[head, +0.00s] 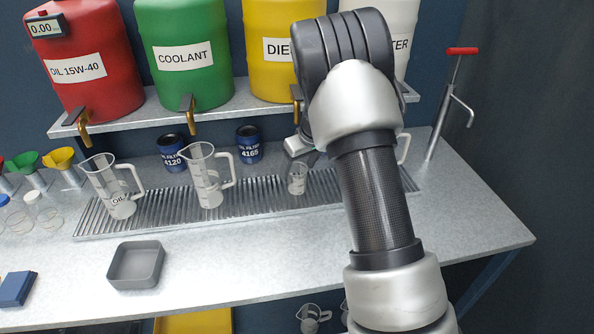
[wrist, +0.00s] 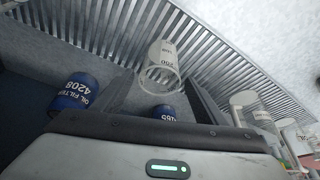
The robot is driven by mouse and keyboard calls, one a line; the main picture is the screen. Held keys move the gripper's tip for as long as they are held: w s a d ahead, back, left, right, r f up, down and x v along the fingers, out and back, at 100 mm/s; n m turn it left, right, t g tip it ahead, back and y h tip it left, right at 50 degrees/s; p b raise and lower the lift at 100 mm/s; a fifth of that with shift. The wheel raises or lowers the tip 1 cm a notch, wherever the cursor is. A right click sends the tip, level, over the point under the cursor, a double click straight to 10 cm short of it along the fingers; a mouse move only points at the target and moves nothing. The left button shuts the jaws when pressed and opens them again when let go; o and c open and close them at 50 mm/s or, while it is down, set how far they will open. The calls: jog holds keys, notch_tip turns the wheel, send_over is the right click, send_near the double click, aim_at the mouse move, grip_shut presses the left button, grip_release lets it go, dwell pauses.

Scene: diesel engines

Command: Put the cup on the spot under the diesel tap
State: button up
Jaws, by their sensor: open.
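A small clear cup (head: 297,182) with markings stands upright on the slatted drain grate, below the yellow diesel drum (head: 270,55). The diesel tap (head: 296,97) hangs above it, partly hidden by my arm. My gripper (head: 306,156) is just above and behind the cup, open and empty. In the wrist view, the cup (wrist: 162,62) shows just beyond and between the open fingers of my gripper (wrist: 163,88). No finger clearly touches it. Whether it is exactly on the spot under the tap I cannot tell; no spot marking is visible.
A jug marked oil (head: 118,198) and another jug (head: 207,178) stand on the grate (head: 160,205) to the left. Blue oil filters (head: 249,146) stand behind. A grey tray (head: 136,266) sits in front. A red-handled pump (head: 448,105) is at right. The front right bench is clear.

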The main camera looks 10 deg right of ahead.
jog(key=s+a+r+m, duration=0.1)
jog(key=s+r+m, duration=0.1)
jog(key=s+r, duration=1.85)
jog(key=s+r+m+t+h, duration=0.1)
jog(key=s+r+m, duration=0.1)
jog(key=s, duration=1.5)
jog(key=shift+s+d+r+m+t+h, duration=0.3)
jog(key=shift+r, duration=0.4)
